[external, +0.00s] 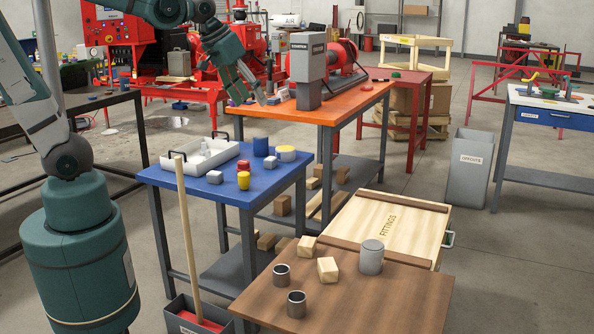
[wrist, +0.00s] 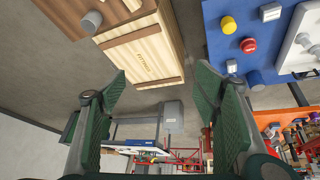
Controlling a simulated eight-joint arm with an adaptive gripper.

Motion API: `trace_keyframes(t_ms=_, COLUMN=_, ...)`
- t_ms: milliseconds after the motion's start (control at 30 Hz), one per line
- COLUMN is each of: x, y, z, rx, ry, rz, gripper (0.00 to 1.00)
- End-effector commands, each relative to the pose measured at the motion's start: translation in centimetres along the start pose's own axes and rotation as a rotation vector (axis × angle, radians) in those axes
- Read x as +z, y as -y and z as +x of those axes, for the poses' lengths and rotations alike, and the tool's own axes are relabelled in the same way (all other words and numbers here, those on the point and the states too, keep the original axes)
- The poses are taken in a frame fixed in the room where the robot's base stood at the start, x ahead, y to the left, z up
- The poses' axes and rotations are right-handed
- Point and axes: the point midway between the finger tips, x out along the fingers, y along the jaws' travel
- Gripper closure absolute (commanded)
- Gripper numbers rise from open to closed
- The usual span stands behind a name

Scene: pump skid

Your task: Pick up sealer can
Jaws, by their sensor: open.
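No label reading "sealer" is legible, so I cannot tell which can it is. A grey can with a lid (external: 371,260) stands upright on the brown table (external: 400,295); a grey round top (wrist: 92,21) shows in the wrist view. My gripper (external: 250,88) is open and empty, raised above the blue and orange tables.
A white tray (external: 178,183) with small items sits on the blue table, near white blocks (external: 215,177). Two open grey cylinders (external: 297,303) and wooden blocks (external: 327,270) share the brown table. A wooden fittings crate (external: 375,218) stands behind. A grey machine (external: 308,75) rises beside my gripper.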

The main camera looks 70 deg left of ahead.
Motion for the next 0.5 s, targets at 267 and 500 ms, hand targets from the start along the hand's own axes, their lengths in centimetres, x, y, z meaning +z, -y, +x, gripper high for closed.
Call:
trace_keyframes(t_ms=267, x=-5.0, y=2.4, z=1.9, rx=-0.043, ry=0.032, rz=-0.123, gripper=0.39)
trace_keyframes(t_ms=500, x=-9.0, y=4.9, z=4.0, rx=-0.080, ry=0.058, rz=-0.229, gripper=0.39)
